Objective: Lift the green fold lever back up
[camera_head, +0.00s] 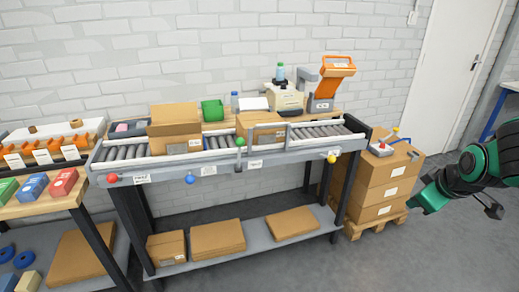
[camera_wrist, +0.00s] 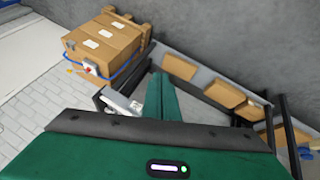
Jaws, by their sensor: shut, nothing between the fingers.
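The green knob (camera_head: 240,141) of a lever sits at the front rail of the roller conveyor (camera_head: 215,164) in the head view, near the middle. It is higher than the red, blue and yellow knobs; its stem is too small to read clearly. My gripper (camera_head: 428,199) is at the far right, beside the stacked cartons and well away from the green knob. In the wrist view my gripper (camera_wrist: 160,97) has its green fingers together with nothing held. I cannot make out the green knob in the wrist view.
Red (camera_head: 112,178), blue (camera_head: 190,180) and yellow (camera_head: 332,159) knobs sit along the same front side. Cartons (camera_head: 382,190) stand on a pallet between my gripper and the conveyor. Boxes (camera_head: 175,130) rest on the rollers. The floor in front is clear.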

